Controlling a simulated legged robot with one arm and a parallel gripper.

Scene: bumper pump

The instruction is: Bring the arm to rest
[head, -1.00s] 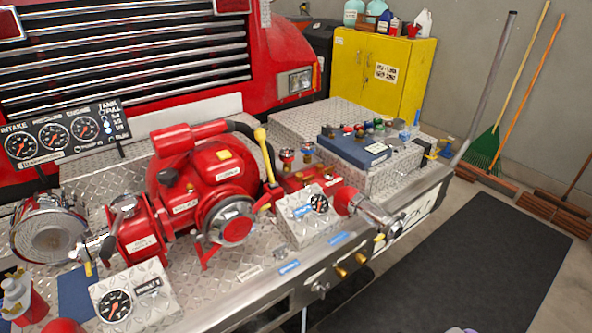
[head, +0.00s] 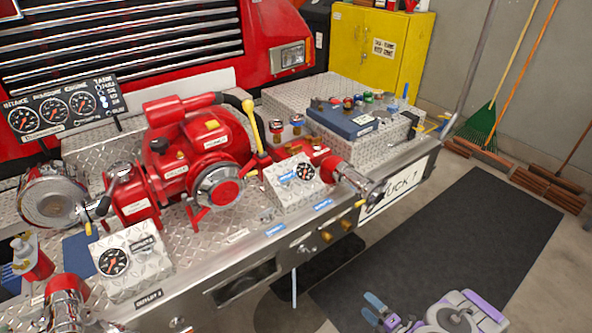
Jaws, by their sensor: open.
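My gripper (head: 376,309) shows at the bottom of the head view, right of centre. Its two blue-tipped fingers point left and stand apart, with nothing seen between them. My grey and purple arm is folded low behind it, partly cut off by the bottom edge. In the picture, the gripper lies over the floor in front of the bumper, apart from the red pump (head: 190,165) and its fittings.
The diamond-plate bumper (head: 240,275) spans the left and middle, with gauges, valves and a chrome outlet (head: 355,182) near its front edge. A dark mat (head: 450,235) lies on the floor. A yellow cabinet (head: 378,55), brooms and bricks (head: 548,190) stand beyond.

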